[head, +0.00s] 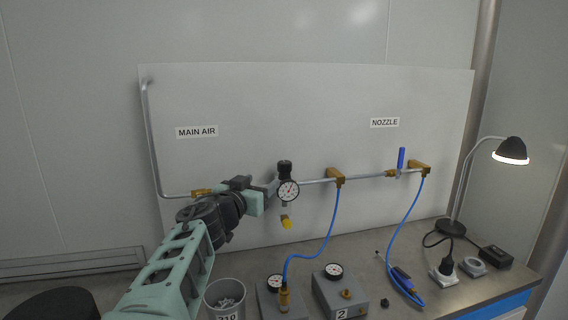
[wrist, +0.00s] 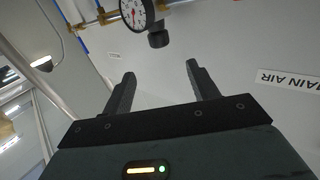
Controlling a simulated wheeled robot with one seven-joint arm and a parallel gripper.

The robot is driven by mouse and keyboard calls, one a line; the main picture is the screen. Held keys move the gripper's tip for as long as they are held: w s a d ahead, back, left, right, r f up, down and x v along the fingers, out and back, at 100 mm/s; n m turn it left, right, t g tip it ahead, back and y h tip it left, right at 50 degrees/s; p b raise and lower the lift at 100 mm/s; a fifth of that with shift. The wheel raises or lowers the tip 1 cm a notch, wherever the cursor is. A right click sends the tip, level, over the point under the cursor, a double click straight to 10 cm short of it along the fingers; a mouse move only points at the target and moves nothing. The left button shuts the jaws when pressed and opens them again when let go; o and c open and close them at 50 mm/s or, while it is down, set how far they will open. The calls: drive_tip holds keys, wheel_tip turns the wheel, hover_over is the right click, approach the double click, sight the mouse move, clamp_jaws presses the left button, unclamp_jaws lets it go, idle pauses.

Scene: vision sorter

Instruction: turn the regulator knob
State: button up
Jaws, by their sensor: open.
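The regulator (head: 285,185) sits on the pipe at the middle of the white board, with a black knob (head: 285,167) on top and a round white-faced gauge (head: 288,191) in front. In the wrist view, the picture is turned over, and the black knob (wrist: 158,39) shows beside the gauge (wrist: 132,13), beyond my fingertips. My gripper (wrist: 160,72) is open, with nothing between its fingers and a visible gap to the knob. In the head view my gripper (head: 268,189) is just left of the regulator, and the fingertips are hard to make out there.
A pipe (head: 315,181) runs right to a blue-handled valve (head: 401,158). Blue hoses (head: 331,230) hang down to the bench.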

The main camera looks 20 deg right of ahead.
sight(281, 166)
drive_tip(key=p+x, duration=0.5)
drive_tip(key=x, duration=0.9)
drive_tip(key=shift+d+p, duration=0.2)
drive_tip(key=shift+p, duration=0.1)
drive_tip(key=shift+w+d, duration=0.3)
drive_tip(key=shift+w, duration=0.1)
drive_tip(key=c, duration=1)
